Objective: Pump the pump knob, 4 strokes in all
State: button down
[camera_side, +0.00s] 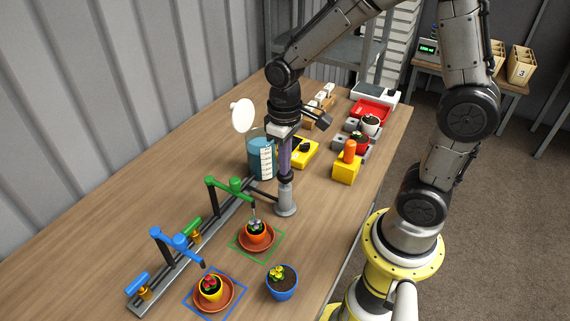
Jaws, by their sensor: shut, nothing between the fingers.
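A grey cylindrical pump (286,198) with a flared round base stands upright on the table, beside the blue-filled container (261,160). My gripper (285,174) points straight down over the pump, shut and empty, its fingertips at the pump's top. The pump knob is not clearly distinguishable there; the gripper covers that spot. I cannot tell whether the fingertips press on it or sit just above it.
A rail with a green tap (230,185) and a blue tap (175,240) runs left of the pump. A yellow block with an orange top (347,167) stands to the right.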

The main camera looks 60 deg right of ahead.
jog(key=shift+r, duration=2.95)
notch_tip(320, 180, up, 4)
jog(key=shift+f, duration=3.15)
jog(key=shift+f, duration=2)
jog(key=shift+r, duration=3.2)
